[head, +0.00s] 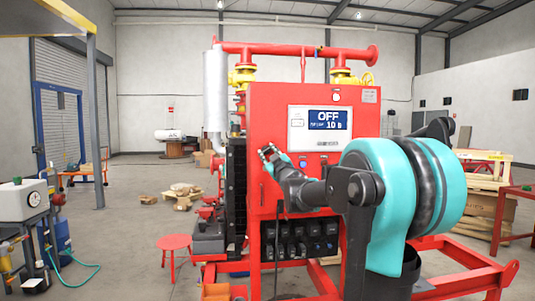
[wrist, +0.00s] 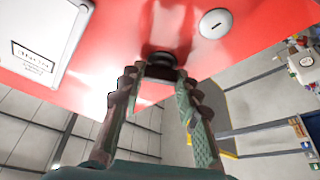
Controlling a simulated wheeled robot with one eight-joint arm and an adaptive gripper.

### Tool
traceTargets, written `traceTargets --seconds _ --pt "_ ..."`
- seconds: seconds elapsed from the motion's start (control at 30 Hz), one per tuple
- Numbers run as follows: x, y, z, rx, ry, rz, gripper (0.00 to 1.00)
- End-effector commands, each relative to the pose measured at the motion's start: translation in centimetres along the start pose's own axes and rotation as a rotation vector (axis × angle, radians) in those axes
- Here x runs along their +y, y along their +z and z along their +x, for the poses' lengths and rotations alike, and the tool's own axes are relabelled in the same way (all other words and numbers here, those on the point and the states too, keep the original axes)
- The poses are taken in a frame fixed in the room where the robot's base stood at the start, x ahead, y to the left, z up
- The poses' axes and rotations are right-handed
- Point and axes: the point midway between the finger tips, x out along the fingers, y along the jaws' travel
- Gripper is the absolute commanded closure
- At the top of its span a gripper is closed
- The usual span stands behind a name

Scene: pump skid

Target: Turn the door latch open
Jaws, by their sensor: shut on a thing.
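The red cabinet door (head: 318,115) faces me in the head view, and its red face (wrist: 120,35) fills the upper wrist view. The door latch (wrist: 161,67) is a small dark piece on that face, between my fingertips. My gripper (head: 268,154) is at the left part of the door, and it also shows in the wrist view (wrist: 158,78). Its two ridged fingers are shut on the latch from both sides. In the head view my gripper hides the latch. The latch's exact angle is hard to tell.
A display panel (head: 320,129) reading OFF sits on the door, right of my gripper. A round slotted lock (wrist: 215,23) is near the latch. Black switches (head: 300,240) are below. A red stool (head: 174,245) stands at left on open floor.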

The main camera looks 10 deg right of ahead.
Motion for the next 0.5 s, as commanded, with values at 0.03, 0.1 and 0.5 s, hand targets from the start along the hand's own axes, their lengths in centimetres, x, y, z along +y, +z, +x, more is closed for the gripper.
traceTargets --seconds 0.03,0.1,0.5 --pt "0.16 0.01 -0.02 0.000 -0.015 -0.041 0.96" --pt "0.15 -0.01 -0.01 0.000 -0.041 -0.103 0.96" --pt "0.20 -0.07 0.03 0.001 -0.188 -0.454 0.96"
